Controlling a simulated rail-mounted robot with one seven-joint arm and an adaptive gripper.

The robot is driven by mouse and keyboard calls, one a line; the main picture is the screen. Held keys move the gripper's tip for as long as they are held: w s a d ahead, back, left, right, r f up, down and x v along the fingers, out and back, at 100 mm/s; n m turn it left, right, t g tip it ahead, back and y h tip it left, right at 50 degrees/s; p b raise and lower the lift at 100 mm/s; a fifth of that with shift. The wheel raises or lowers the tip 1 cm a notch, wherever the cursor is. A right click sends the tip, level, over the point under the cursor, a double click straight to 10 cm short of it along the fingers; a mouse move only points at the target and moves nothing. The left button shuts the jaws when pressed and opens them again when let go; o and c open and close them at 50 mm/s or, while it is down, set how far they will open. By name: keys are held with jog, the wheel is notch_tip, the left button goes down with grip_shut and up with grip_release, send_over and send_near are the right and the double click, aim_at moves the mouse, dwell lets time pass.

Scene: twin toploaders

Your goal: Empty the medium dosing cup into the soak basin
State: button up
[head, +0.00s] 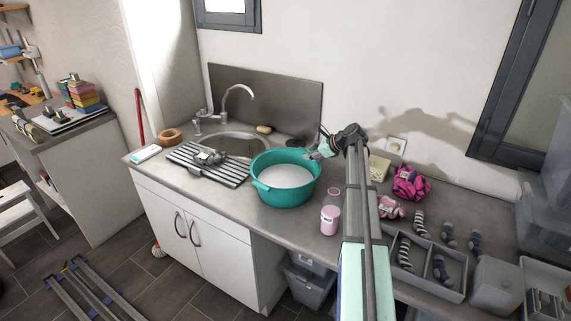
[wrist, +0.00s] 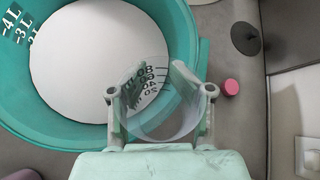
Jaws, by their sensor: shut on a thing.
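The clear dosing cup (wrist: 158,122), with dark graduation marks, is held between the two fingers of my gripper (wrist: 160,95). The cup overlaps the near rim of the soak basin in the wrist view. I cannot tell its exact tilt or whether it holds anything. The teal soak basin (head: 266,195) stands on the counter right of the sink, with white contents inside and litre marks on its wall (wrist: 60,128). In the head view my gripper (head: 318,151) is at the basin's back right edge. The cup is too small to make out clearly there.
A pink bottle (head: 330,217) stands right of the basin. A drying rack (head: 212,163) lies left of it, before the sink (head: 232,140). A divided tray (head: 425,262) with socks is at the right. A small pink piece (wrist: 231,87) lies on the counter near my gripper.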

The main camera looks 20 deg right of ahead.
jog(key=y, duration=0.1)
jog(key=d+r+m+t+y+p, duration=0.1)
jog(key=y, duration=0.1)
jog(key=shift+s+d+r+m+t, duration=0.15)
jog(key=shift+d+r+m+t, duration=0.05)
jog(key=shift+d+m+t, duration=0.1)
jog(key=shift+a, duration=0.1)
jog(key=shift+r, duration=0.1)
jog(key=shift+r+p, duration=1.65)
jog(key=shift+r, duration=0.75)
jog(key=shift+s+f, duration=0.1)
